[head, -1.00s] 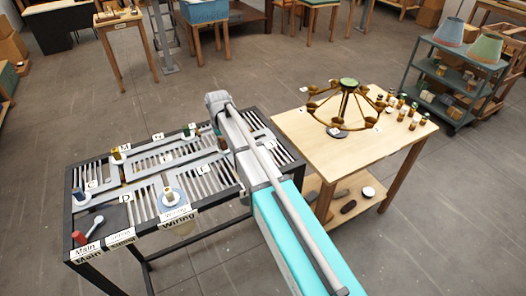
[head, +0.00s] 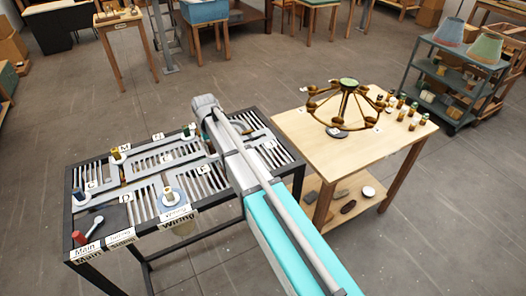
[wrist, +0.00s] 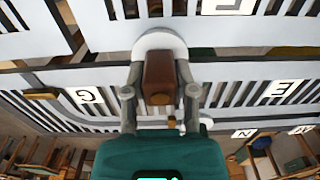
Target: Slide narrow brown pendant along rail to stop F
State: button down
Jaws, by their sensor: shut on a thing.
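The narrow brown pendant (wrist: 159,73) is a small brown block on a pale rounded base in the middle of the wrist view. My gripper (wrist: 160,92) is shut on it, with one grey finger on each side. The pendant sits at a slot of the grey rail plate (wrist: 225,68). In the head view my arm hides the pendant and the gripper's fingers. White letter tags lie on the plate, including a G tag (wrist: 85,96) left of the gripper and another tag (wrist: 282,89) to its right. I cannot make out for sure which tag is F.
Other pendants stand on the rail table, one yellowish (head: 116,154) at the left and one on a blue disc (head: 169,195) near the front. A red cylinder (head: 79,238) is at the front left corner. A wooden table (head: 300,128) with a brown chandelier (head: 348,103) stands to the right.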

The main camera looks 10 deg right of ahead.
jog(key=shift+w+a, duration=0.1)
jog(key=shift+w, duration=0.1)
dwell(0.3)
jog(key=shift+a, duration=0.1)
jog(key=shift+s+a, duration=0.3)
jog(key=shift+a, duration=0.6)
jog(key=shift+s+a, duration=0.35)
jog(key=shift+a, duration=0.5)
jog(key=shift+s+a, duration=0.3)
jog(key=shift+a, duration=0.6)
jog(key=shift+c, duration=1.6)
grip_release()
